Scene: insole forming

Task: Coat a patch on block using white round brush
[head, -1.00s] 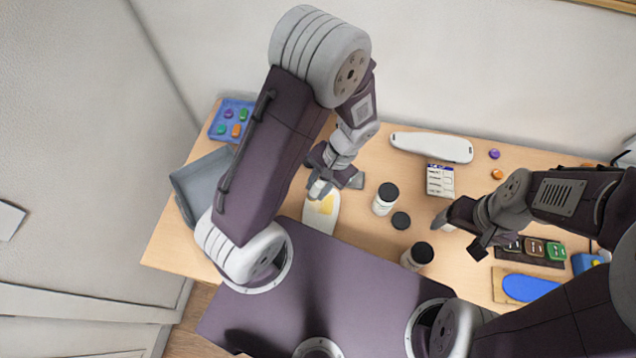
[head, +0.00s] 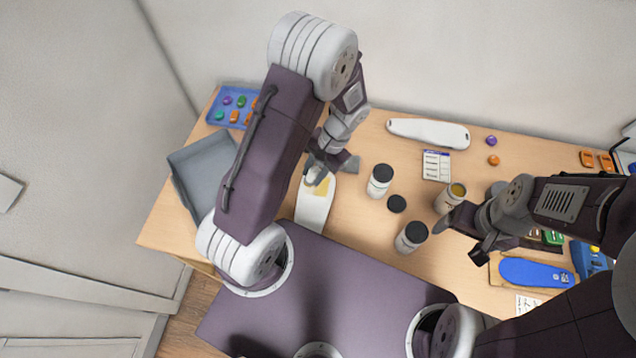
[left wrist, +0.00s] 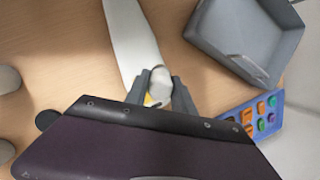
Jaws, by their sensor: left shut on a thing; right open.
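The block (head: 314,210) is a long white insole-shaped piece on the table with a yellow patch (head: 322,187) near its far end. It also shows in the left wrist view (left wrist: 128,35). My left gripper (head: 318,172) is over that far end, shut on a white round-ended thing (left wrist: 160,82), which looks like the white round brush. Whether its tip touches the block is hidden. The yellow is partly covered by my gripper in the left wrist view. An open jar (head: 457,190) with yellowish content stands beside my right gripper (head: 466,236), which is open.
Black-lidded white jars (head: 380,181) and (head: 411,237) stand between the arms, with a loose black lid (head: 397,203). A grey tray (head: 184,190) and a blue tray (head: 213,111) are at left. A blue insole-shaped piece (head: 535,273) lies at right.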

